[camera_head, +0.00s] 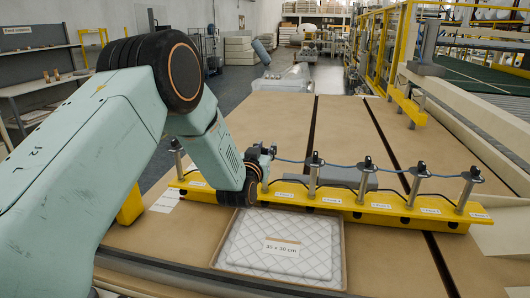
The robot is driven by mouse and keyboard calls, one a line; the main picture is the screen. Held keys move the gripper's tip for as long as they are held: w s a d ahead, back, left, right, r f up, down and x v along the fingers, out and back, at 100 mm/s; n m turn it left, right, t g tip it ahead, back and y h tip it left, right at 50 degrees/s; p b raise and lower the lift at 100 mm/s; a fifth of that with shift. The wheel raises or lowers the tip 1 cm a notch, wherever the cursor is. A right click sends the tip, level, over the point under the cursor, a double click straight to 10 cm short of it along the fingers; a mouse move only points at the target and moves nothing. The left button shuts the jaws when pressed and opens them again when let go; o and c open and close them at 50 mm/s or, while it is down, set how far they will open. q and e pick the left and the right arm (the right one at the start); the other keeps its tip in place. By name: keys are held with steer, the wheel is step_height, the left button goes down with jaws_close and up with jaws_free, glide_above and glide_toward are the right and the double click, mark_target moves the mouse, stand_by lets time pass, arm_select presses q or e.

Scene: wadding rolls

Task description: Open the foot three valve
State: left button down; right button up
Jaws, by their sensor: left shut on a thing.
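A yellow bar (385,209) lies across the brown table with several upright silver posts, each with a dark valve top and a small white label on the bar. The labels are too small to read surely. One post with a dark top (314,160) stands just right of my gripper, and others (365,163) (418,172) (470,177) stand further right. My left gripper (264,153) is shut on the valve at the top of the second post from the left. The arm hides part of that valve and the bar. My right gripper is not in view.
A tray with a quilted white pad (258,246) and a size label lies in front of the bar. Blue hose links the valve tops. A grey block (340,178) sits behind the bar. Yellow guard rails (385,45) stand at right. The brown tabletop (270,115) behind is clear.

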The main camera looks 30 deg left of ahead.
arm_select(q)
steer(key=shift+r+n+y, duration=0.15)
steer(key=shift+n+y, duration=0.35)
steer(key=shift+y, duration=0.3)
steer(key=c, duration=1)
jaws_free()
steer(key=v, duration=1.2)
steer(key=shift+s+r, duration=0.1)
